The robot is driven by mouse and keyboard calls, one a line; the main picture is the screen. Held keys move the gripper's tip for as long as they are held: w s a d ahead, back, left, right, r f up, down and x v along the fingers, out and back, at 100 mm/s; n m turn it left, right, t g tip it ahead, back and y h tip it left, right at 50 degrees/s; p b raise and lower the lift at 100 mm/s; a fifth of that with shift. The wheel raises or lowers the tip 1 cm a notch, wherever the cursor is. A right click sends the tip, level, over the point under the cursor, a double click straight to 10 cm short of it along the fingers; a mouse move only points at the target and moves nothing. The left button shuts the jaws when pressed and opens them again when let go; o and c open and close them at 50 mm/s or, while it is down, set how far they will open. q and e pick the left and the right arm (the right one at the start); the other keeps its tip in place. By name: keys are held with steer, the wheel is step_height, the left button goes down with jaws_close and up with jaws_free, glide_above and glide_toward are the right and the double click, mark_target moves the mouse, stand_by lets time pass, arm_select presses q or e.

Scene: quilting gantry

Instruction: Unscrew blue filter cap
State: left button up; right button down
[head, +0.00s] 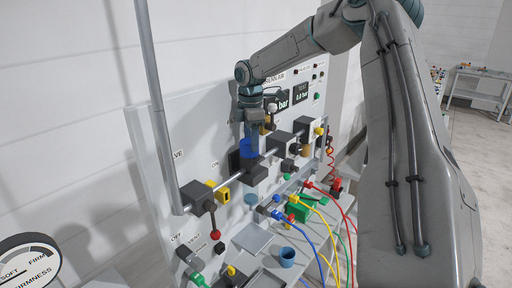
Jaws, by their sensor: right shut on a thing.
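The blue filter cap (249,149) sits on a dark block on the horizontal pipe in front of the panel. My right arm comes in from the upper right and reaches down over it. My right gripper (252,136) points down and is shut on the blue filter cap from above. Its fingers hide part of the cap. I cannot tell whether the cap is apart from the dark block (262,173) below. My left gripper is not in view.
A black valve body (198,197) with a red knob (215,235) is at left, near an upright grey pole (158,100). A blue cup (287,257) stands on the bench among coloured hoses (316,240). Digital displays (300,94) are on the panel behind.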

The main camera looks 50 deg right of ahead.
steer(key=shift+a, duration=0.1)
steer(key=n, duration=0.3)
steer(key=shift+d+f+n, duration=0.15)
steer(key=shift+d+n, duration=0.05)
steer(key=shift+n, duration=0.2)
